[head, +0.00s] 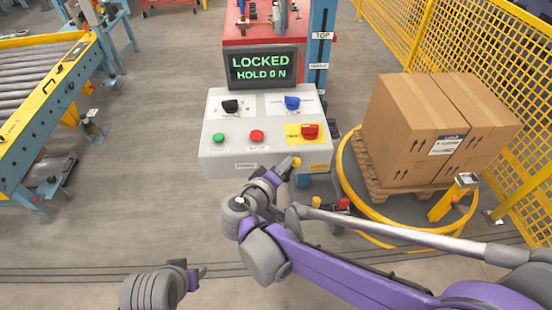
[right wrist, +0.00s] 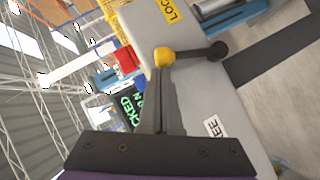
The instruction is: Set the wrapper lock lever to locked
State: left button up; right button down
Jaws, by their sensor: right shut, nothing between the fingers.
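The wrapper lock lever is a dark bar with a yellow knob (right wrist: 164,57) and a dark pivot (right wrist: 217,50), on the front face of the grey control box (head: 222,142). In the head view its knob (head: 295,162) shows just left of the yellow LOCK label (head: 319,167); its pivot is hard to make out. My right gripper (head: 282,170) is shut and empty, with its fingertips at the knob; whether they touch is unclear. The display (head: 263,67) reads "LOCKED HOLD ON". My left gripper (head: 201,272) is low at the left, its jaws unclear.
The box top carries a black knob (head: 231,106), blue knob (head: 292,103), green button (head: 218,138), red button (head: 257,136) and red switch (head: 310,131). Cartons (head: 400,130) on a pallet stand right, inside a yellow ring. A roller conveyor (head: 40,85) stands left. Floor between is clear.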

pick_arm(q)
jog(key=shift+w+r+p, duration=0.25)
jog(key=shift+r+p, duration=0.6)
jog(key=shift+r, duration=0.3)
pick_arm(e)
jog(key=shift+d+m+g+y, duration=0.3)
jog(key=shift+d+m+y, duration=0.5)
jog(key=shift+d, duration=0.35)
jog(key=shift+f, duration=0.1)
pick_arm(q)
jog(key=shift+r, duration=0.1)
